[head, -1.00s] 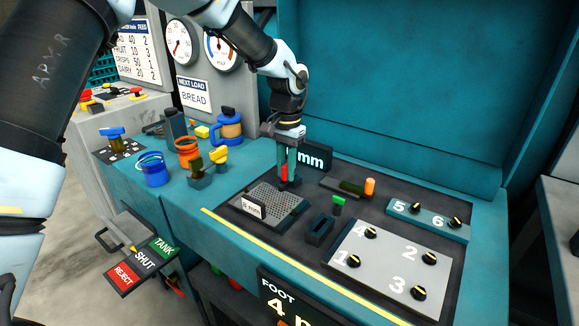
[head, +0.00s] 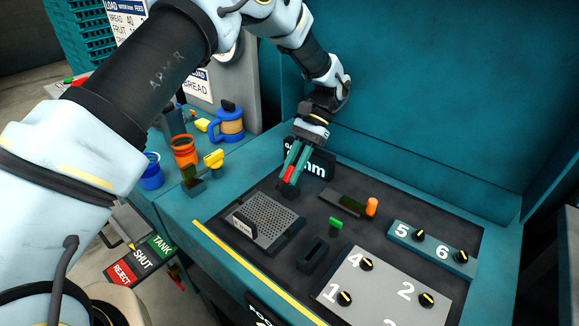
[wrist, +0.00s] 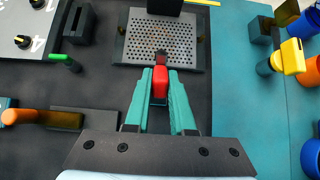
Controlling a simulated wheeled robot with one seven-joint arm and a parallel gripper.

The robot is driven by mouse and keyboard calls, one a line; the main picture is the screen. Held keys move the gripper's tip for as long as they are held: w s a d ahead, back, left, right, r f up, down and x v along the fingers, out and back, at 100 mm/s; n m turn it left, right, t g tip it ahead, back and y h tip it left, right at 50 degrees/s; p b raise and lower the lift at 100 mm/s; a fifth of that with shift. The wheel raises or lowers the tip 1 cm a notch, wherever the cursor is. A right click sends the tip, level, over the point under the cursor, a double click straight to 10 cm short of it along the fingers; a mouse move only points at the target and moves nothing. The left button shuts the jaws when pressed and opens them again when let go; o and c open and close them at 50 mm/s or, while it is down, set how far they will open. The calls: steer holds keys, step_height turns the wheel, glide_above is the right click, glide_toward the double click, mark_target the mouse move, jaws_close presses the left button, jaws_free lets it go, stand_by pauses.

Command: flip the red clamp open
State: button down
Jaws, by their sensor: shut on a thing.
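The red clamp (wrist: 159,82) shows in the wrist view between the teal fingers of my gripper (wrist: 160,72), at the near edge of a perforated plate. My gripper is shut on it. In the head view the red clamp (head: 289,173) shows between the fingers of my gripper (head: 290,178), behind the perforated plate (head: 262,222). The clamp's dark lower part and its base are partly hidden by the fingers.
A green-topped knob (head: 335,224) and an orange-ended lever (head: 371,206) stand right of the plate. A black slotted block (head: 312,254) is in front. Yellow-handled (head: 214,159), orange (head: 185,151) and blue (head: 152,172) items stand to the left. A sign (head: 318,164) stands behind the gripper.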

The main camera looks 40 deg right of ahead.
steer(key=shift+d+y, duration=0.25)
steer(key=shift+y, duration=0.05)
stand_by(0.4)
steer(key=c, duration=0.8)
jaws_free()
steer(key=shift+o, duration=0.2)
step_height(320, 180, up, 10)
steer(key=b, duration=0.3)
